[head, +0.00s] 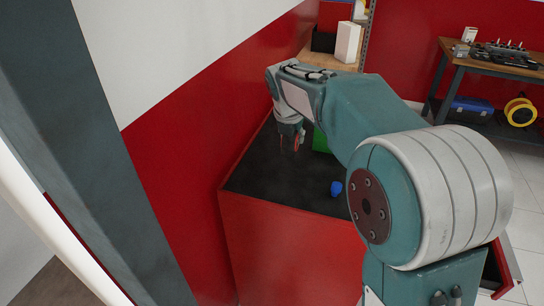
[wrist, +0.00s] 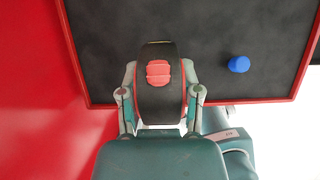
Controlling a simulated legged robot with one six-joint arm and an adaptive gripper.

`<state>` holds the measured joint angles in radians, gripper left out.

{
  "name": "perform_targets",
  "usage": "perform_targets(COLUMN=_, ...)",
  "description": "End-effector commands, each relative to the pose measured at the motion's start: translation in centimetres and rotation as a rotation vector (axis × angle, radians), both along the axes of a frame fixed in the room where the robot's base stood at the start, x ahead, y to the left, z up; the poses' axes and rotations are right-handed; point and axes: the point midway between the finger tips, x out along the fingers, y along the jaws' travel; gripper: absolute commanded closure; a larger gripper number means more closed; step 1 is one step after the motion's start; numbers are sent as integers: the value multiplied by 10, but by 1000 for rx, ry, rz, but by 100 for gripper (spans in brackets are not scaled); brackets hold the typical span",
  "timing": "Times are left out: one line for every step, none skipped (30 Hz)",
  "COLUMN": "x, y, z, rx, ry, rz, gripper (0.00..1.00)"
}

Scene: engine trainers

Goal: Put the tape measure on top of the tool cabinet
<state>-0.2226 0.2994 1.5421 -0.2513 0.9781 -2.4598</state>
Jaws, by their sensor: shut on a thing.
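The tape measure (wrist: 158,103) is black with a red button. My gripper (wrist: 160,92) is shut on it, one finger on each side, in the wrist view. The tool cabinet (head: 300,235) is red with a black top; the black top with its red rim also fills the upper part of the wrist view (wrist: 105,40). In the head view my gripper (head: 293,138) is over the far part of the cabinet top, mostly hidden by my arm, and only a small reddish bit shows at it. I cannot tell whether the tape measure touches the top.
A blue cap-like thing (head: 336,188) stands on the cabinet top, right of the tape measure in the wrist view (wrist: 239,64). A green thing (head: 320,140) is partly behind my arm. A red wall (head: 180,170) borders the left. The near cabinet top is clear. A workbench (head: 490,66) stands far right.

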Motion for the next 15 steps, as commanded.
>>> perform_targets(x=3, y=13, z=-6, rx=-1, ry=0, rz=5, gripper=100)
perform_targets(x=4, y=19, z=-9, rx=-1, ry=1, rz=5, gripper=100)
perform_targets(x=6, y=28, z=-12, rx=0, ry=0, rz=4, gripper=100)
perform_targets(x=7, y=34, z=-15, rx=0, ry=0, rz=5, gripper=100)
perform_targets(x=8, y=38, z=-19, rx=0, ry=1, rz=4, gripper=100)
perform_targets(x=9, y=43, z=-27, rx=-2, ry=2, rz=4, gripper=100)
perform_targets(x=10, y=47, z=-33, rx=-2, ry=3, rz=3, gripper=100)
perform_targets(x=11, y=51, z=-38, rx=-1, ry=3, rz=2, gripper=100)
perform_targets(x=13, y=57, z=-44, rx=-1, ry=1, rz=3, gripper=100)
perform_targets(x=13, y=61, z=-49, rx=0, ry=2, rz=3, gripper=100)
perform_targets(x=14, y=64, z=-53, rx=-1, ry=1, rz=3, gripper=100)
perform_targets(x=15, y=67, z=-57, rx=-1, ry=0, rz=2, gripper=100)
perform_targets(x=16, y=68, z=-59, rx=0, ry=-1, rz=1, gripper=100)
perform_targets(x=16, y=70, z=-61, rx=1, ry=-1, rz=0, gripper=100)
perform_targets(x=17, y=71, z=-63, rx=1, ry=-1, rz=0, gripper=100)
